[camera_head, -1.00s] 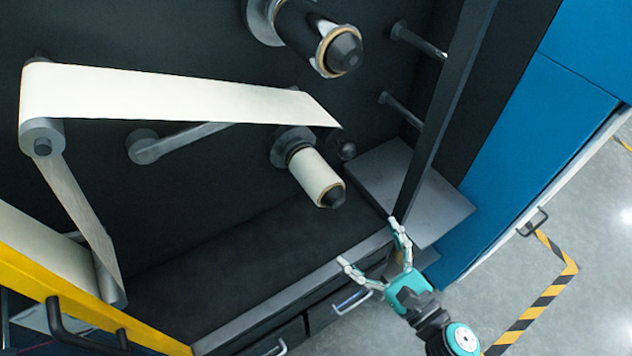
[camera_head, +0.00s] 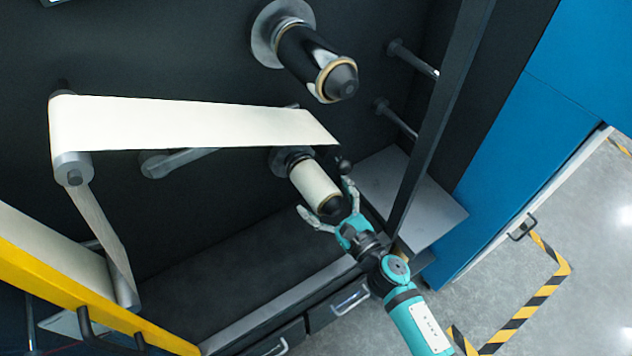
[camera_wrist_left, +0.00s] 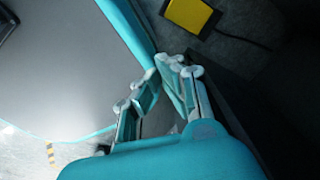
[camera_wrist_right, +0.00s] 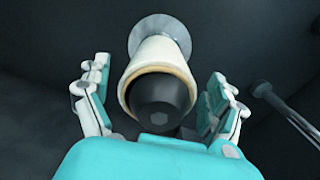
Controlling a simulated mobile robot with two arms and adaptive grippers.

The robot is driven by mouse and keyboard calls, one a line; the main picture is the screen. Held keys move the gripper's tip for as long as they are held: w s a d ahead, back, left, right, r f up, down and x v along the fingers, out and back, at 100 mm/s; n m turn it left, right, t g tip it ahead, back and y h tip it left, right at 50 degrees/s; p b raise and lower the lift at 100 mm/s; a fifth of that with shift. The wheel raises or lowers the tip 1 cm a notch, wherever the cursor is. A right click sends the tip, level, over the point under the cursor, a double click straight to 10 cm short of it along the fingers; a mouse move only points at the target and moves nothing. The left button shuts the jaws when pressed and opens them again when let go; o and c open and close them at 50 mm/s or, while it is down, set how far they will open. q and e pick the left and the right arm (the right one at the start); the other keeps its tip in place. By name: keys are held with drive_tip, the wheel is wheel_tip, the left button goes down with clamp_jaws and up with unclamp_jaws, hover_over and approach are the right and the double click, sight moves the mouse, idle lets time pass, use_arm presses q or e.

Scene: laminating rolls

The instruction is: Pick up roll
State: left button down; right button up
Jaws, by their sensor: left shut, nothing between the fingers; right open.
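A cream roll (camera_head: 314,181) sits on a dark spindle with a black rounded end, low in the machine. My right gripper (camera_head: 327,202) is open, with one finger on each side of the roll's front end. In the right wrist view the roll (camera_wrist_right: 157,58) lies between the open fingers of the right gripper (camera_wrist_right: 155,100), with gaps on both sides. Its black spindle end (camera_wrist_right: 160,103) faces the palm. My left gripper (camera_wrist_left: 158,85) shows only in the left wrist view, shut and empty, away from the roll.
A second spindle (camera_head: 318,65) with a mostly black roll stands above. A white web (camera_head: 190,125) stretches left of the roll. A dark upright post (camera_head: 440,125) and a grey shelf (camera_head: 420,205) are on the right. A bar (camera_wrist_right: 285,105) is right of the right gripper.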

drive_tip(key=shift+x, duration=1.1)
drive_tip(key=c, duration=1.3)
